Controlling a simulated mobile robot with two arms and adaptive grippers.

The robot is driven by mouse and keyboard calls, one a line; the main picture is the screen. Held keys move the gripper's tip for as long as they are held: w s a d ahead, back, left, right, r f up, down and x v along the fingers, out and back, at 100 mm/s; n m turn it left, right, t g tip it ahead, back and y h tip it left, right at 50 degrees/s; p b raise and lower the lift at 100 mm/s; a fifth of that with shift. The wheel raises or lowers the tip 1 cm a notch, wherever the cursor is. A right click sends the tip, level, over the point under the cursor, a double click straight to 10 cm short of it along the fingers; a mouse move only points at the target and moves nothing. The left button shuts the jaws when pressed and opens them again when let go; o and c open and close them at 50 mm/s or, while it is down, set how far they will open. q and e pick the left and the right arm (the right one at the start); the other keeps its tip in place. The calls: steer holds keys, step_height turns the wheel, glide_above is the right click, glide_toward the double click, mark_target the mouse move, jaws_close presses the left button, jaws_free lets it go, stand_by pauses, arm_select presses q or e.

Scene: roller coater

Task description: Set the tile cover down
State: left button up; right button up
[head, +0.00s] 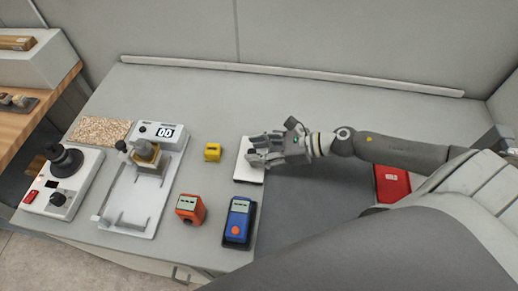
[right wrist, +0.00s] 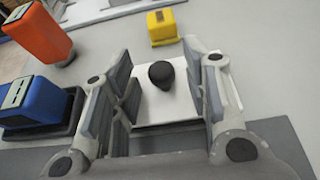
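The tile cover appears to be the white square plate (head: 247,175) with a black knob, lying on the grey bench. In the right wrist view, the black knob (right wrist: 161,74) stands on the white plate (right wrist: 172,105). My right gripper (head: 257,153) is over the plate and hides part of it in the head view. In the right wrist view, the right gripper's fingers (right wrist: 160,80) are spread wide, one on each side of the knob, with gaps between. Whether a tile lies under the plate is hidden. My left gripper is not in view.
Further left is a white coater (head: 130,210) with a display. A red box (head: 392,183) lies behind my right arm. The back of the bench is clear.

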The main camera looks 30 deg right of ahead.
steer(key=shift+r+p, duration=0.5)
steer(key=shift+s+d+f+b, duration=0.15)
steer(key=shift+s+d+b, duration=0.05)
steer(key=shift+d+b, duration=0.1)
steer(key=shift+s+d, duration=0.2)
steer(key=shift+d, duration=0.05)
steer(key=shift+b+v, duration=0.55)
steer(key=shift+v, duration=1.05)
steer(key=v, duration=0.7)
steer(key=shift+s+r+p, duration=0.15)
steer(key=shift+r+p, duration=0.2)
steer(key=shift+p, duration=0.05)
steer(key=shift+d, duration=0.1)
steer(key=shift+s, duration=0.1)
